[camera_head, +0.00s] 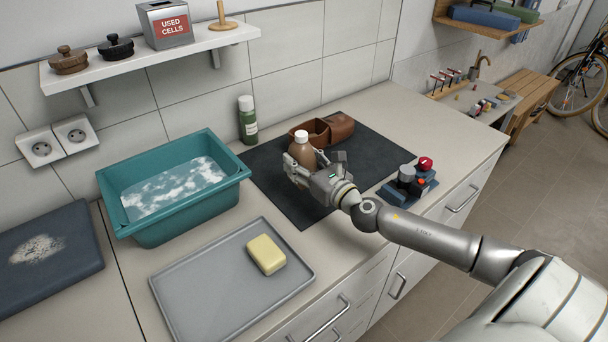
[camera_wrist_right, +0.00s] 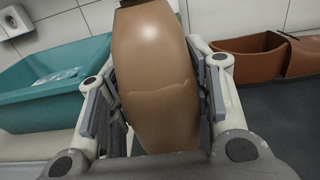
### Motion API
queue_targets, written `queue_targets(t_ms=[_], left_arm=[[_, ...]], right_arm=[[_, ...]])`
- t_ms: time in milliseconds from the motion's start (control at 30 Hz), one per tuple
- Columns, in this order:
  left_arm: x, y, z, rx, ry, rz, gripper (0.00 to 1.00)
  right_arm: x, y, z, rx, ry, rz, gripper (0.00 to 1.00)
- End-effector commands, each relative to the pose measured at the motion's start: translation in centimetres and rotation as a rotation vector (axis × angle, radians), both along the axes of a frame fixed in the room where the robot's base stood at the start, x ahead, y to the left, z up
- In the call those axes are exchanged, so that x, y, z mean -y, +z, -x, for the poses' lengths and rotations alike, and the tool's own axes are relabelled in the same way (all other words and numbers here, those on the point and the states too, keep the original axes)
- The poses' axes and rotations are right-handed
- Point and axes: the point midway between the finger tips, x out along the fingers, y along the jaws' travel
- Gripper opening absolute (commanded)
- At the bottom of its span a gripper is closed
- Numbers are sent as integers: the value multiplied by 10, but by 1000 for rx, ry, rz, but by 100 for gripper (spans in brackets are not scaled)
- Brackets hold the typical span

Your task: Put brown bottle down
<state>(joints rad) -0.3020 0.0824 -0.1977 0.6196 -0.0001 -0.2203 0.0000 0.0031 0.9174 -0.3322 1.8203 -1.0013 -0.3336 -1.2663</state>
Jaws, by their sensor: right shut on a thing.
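The brown bottle (camera_head: 301,154) has a white cap and stands upright in my right gripper (camera_head: 312,172), over the dark mat (camera_head: 273,183) on the counter. In the right wrist view the brown bottle (camera_wrist_right: 156,80) fills the middle, with a finger of my right gripper (camera_wrist_right: 155,110) on each side. The gripper is shut on it. The bottle's base is hidden by the gripper in the head view, so I cannot tell whether it touches the mat. My left gripper is not in view.
A brown leather case (camera_head: 323,130) lies open just behind the bottle, and a green bottle (camera_head: 248,120) stands at the mat's back left. A teal basin (camera_head: 175,228) of soapy water is left. A grey tray (camera_head: 215,300) with yellow soap (camera_head: 266,254) is in front. Blue-based items (camera_head: 408,190) are right.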

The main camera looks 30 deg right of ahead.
Motion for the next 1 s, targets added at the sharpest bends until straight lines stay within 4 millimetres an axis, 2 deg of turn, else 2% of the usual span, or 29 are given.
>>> queue_targets(t_ms=[100,267,467,933,967,1000], left_arm=[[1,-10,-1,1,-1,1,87],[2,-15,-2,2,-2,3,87],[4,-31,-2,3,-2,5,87],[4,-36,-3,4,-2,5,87],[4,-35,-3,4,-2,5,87],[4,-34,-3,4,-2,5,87]], right_arm=[[8,-14,-8,4,-2,0,16],[14,-23,-13,4,-2,-1,16],[16,-54,-16,2,-1,-2,16],[16,-61,-16,2,-1,2,16],[16,-61,-16,1,0,2,49],[16,-60,-16,0,0,2,55]])
